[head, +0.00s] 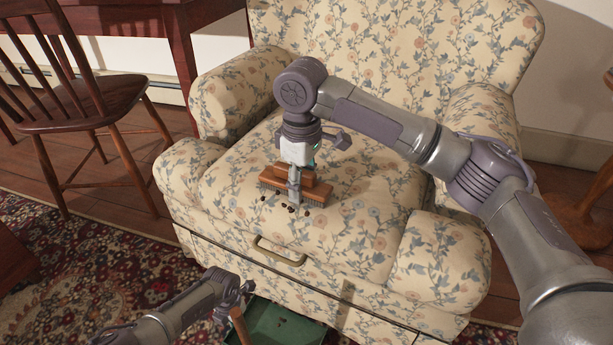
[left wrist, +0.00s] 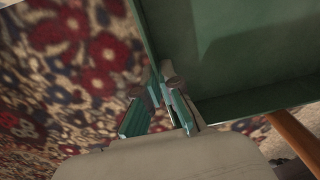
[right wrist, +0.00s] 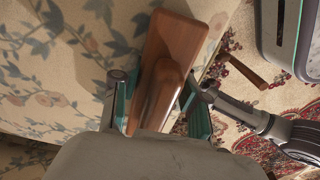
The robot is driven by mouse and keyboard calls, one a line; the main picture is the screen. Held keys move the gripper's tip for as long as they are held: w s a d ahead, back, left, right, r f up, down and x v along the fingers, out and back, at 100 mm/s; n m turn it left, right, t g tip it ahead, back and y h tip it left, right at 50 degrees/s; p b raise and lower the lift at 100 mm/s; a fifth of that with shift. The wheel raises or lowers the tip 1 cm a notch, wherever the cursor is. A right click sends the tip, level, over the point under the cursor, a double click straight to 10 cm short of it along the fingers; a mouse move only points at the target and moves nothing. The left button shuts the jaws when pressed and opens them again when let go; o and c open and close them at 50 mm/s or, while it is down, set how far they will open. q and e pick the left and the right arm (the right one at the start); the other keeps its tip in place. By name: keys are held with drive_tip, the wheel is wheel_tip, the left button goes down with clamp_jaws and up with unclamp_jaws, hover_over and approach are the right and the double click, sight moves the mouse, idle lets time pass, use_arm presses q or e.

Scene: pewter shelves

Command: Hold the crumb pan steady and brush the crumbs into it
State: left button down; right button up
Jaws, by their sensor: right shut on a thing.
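The wooden brush (head: 320,190) stands on the floral armchair seat, bristles down. My right gripper (head: 294,198) is shut on its raised wooden grip, and the brush also shows between the fingers in the right wrist view (right wrist: 177,42). Several dark crumbs (head: 291,209) lie on the seat in front of the bristles. The green crumb pan (head: 275,325) is low in front of the armchair, partly cut off by the picture edge. My left gripper (head: 246,288) is at the pan's rim. In the left wrist view its fingertips are close together at the pan's corner (left wrist: 210,105); their hold is unclear.
The armchair (head: 360,250) has padded arms on both sides and a front panel with a handle (head: 278,252). A wooden chair (head: 75,100) and a desk (head: 150,18) stand at the left. A patterned rug (head: 100,265) covers the floor.

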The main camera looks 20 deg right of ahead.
drive_tip(key=shift+s+a, duration=1.4)
drive_tip(key=shift+s, duration=0.2)
drive_tip(key=shift+s+a+f, duration=0.1)
drive_tip(key=shift+s+a, duration=1.15)
drive_tip(key=shift+s, duration=0.15)
wheel_tip(320, 180, up, 8)
hover_over(292, 210)
drive_tip(key=s+a, duration=0.2)
drive_tip(key=s, duration=0.1)
drive_tip(key=shift+w+a, duration=0.15)
drive_tip(key=shift+a, duration=0.05)
